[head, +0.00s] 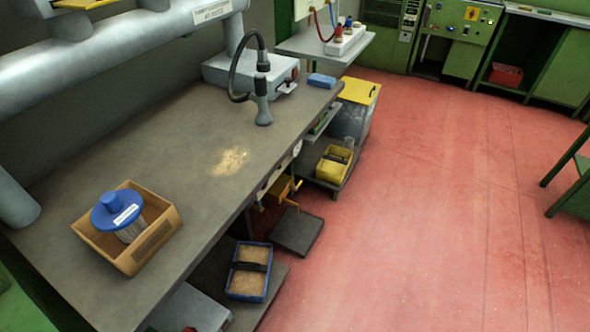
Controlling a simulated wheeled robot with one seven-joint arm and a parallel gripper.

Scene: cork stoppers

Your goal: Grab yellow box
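A yellow box (329,171) sits on a low grey shelf under the right end of the workbench, close to the red floor. It is open at the top and something dark lies across its upper part; what is inside is too small to tell. Another container with a yellow lid (361,91) stands just behind it. My gripper is not in view.
The grey workbench (190,130) carries a tan box (112,250) with a blue-lidded jar (117,211). A blue box (246,284) and a dark grey slab (297,231) are low beside the bench. The red floor (430,220) is clear; green cabinets stand behind.

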